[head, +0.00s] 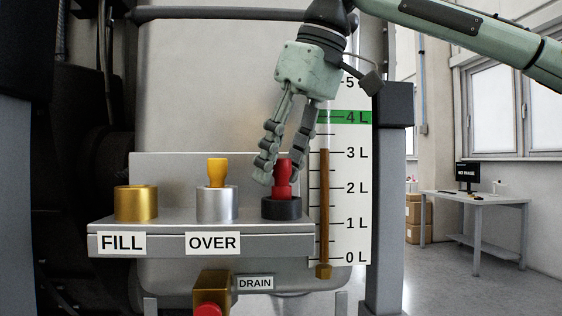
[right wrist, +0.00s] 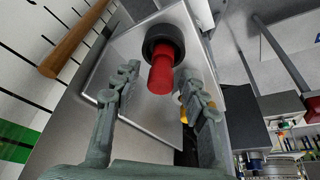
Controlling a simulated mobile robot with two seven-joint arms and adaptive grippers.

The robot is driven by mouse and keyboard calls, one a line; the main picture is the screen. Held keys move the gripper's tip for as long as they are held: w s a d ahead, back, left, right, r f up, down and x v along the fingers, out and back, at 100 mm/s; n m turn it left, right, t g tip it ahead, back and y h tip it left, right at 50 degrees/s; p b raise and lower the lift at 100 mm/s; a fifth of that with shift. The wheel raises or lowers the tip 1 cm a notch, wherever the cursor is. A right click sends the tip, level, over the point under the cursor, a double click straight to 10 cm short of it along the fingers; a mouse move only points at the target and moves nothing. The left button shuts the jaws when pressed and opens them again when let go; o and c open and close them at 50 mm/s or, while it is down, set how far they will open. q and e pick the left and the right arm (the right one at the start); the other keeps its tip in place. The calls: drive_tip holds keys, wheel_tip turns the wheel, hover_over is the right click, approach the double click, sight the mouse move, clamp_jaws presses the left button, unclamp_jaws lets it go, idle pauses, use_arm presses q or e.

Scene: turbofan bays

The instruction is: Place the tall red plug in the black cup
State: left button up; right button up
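The tall red plug (head: 283,180) stands upright in the black cup (head: 281,208), at the right end of the grey shelf. The plug (right wrist: 163,70) and the black cup (right wrist: 160,34) also show in the right wrist view. My right gripper (head: 280,172) reaches down from above, with its fingers around the height of the plug's top. In the right wrist view the two fingers of this gripper (right wrist: 161,84) are spread, one on either side of the plug, with gaps visible. The plug's lower end is hidden inside the cup. My left gripper is not in view.
A gold cup (head: 136,204) sits above the FILL label (head: 122,242). A silver cup (head: 217,206) above OVER holds a yellow plug (head: 216,172). A level gauge (head: 345,190) stands close to the right of the black cup. A brass drain fitting (head: 211,290) is below the shelf.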

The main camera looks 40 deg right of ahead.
drive_tip(key=shift+r, duration=0.4)
drive_tip(key=v, duration=1.1)
drive_tip(key=shift+s+r, duration=0.2)
drive_tip(key=shift+r, duration=0.05)
